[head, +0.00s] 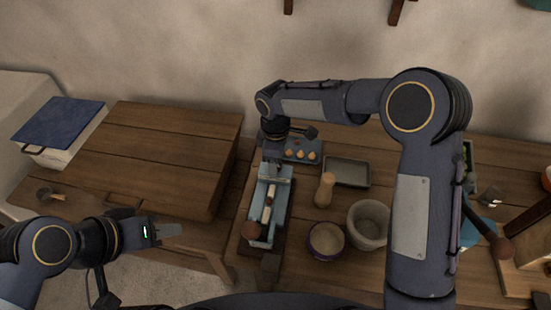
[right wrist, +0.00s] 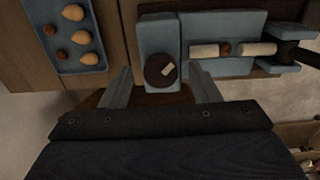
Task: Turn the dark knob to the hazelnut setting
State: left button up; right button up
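The dark knob (right wrist: 162,70) is round with a pale mark. It sits at the end of the light blue device (right wrist: 220,28), which also shows in the head view (head: 284,197). My right gripper (right wrist: 161,78) is open, with one finger on each side of the knob and a visible gap to each. In the head view my right arm's end hides the knob. Pale rollers with a brown nut between them lie along the device. My left gripper (head: 171,230) is far left of the device; its finger gap is not clear.
A blue tray (right wrist: 75,62) with several nuts lies beside the device, also seen in the head view. A grey pan (head: 347,172), a wooden pestle-like piece (head: 325,190) and two bowls, one purple-rimmed (head: 326,240) and one pale (head: 368,224), stand to the right.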

notch_tip(320, 180, up, 8)
jog(key=shift+f+b, duration=0.15)
jog(key=shift+b, duration=0.25)
dwell(0.5)
jog(key=shift+s+d, duration=0.1)
jog(key=shift+d, duration=0.1)
jog(key=s+d+r+m+t+y, duration=0.1)
jog(key=s+d+r+m, duration=0.3)
jog(key=s+d, duration=0.3)
jog(key=s+d+r+m+t+y, duration=0.1)
jog(key=s+d+r+m, duration=0.35)
jog(key=d, duration=0.45)
jog(key=s+d+f+m+t+y, duration=0.1)
jog(key=s+d+f+m, duration=0.1)
jog(key=s+m, duration=0.2)
jog(key=s+d+f+m+t, duration=0.1)
jog(key=s+m, duration=0.4)
jog(key=s, duration=0.6)
jog(key=shift+d+f+t+y, duration=0.4)
jog(key=shift+f+t, duration=0.2)
jog(key=shift+t, duration=0.2)
